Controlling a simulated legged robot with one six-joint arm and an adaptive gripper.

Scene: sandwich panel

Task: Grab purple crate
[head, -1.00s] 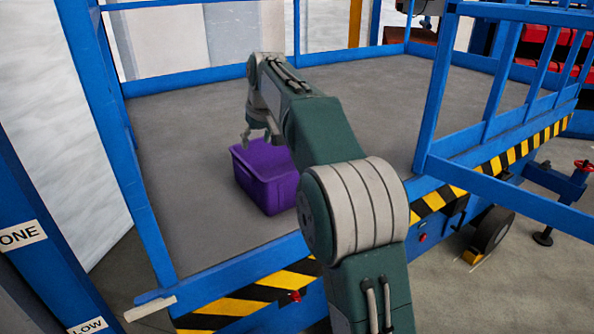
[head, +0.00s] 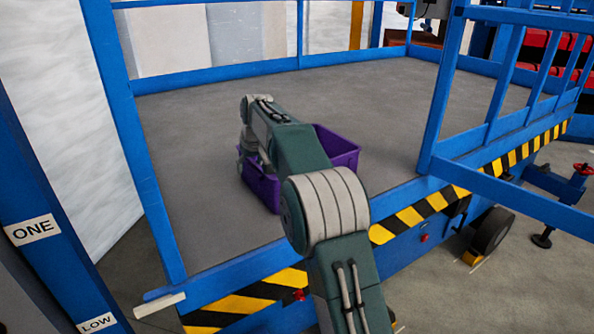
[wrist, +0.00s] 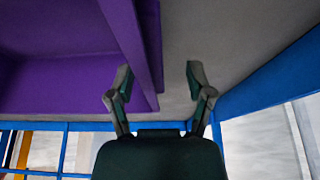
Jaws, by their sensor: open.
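The purple crate (head: 262,190) stands on the grey platform floor in the head view, partly hidden behind my arm. It is open at the top. My gripper (head: 246,168) is low at the crate's left side; its fingertips are hard to make out there. In the wrist view my gripper (wrist: 159,80) is open, its two fingers apart. The crate (wrist: 60,85) fills the upper left. One of its walls and rim appear between the fingers, with the left finger overlapping the crate and the right finger over grey floor. I cannot tell whether either touches it.
The grey platform (head: 400,110) is otherwise clear. Blue rails (head: 130,140) and posts surround it. A black and yellow striped edge (head: 250,303) runs along its near side, under my arm. A wheel (head: 492,230) stands at lower right.

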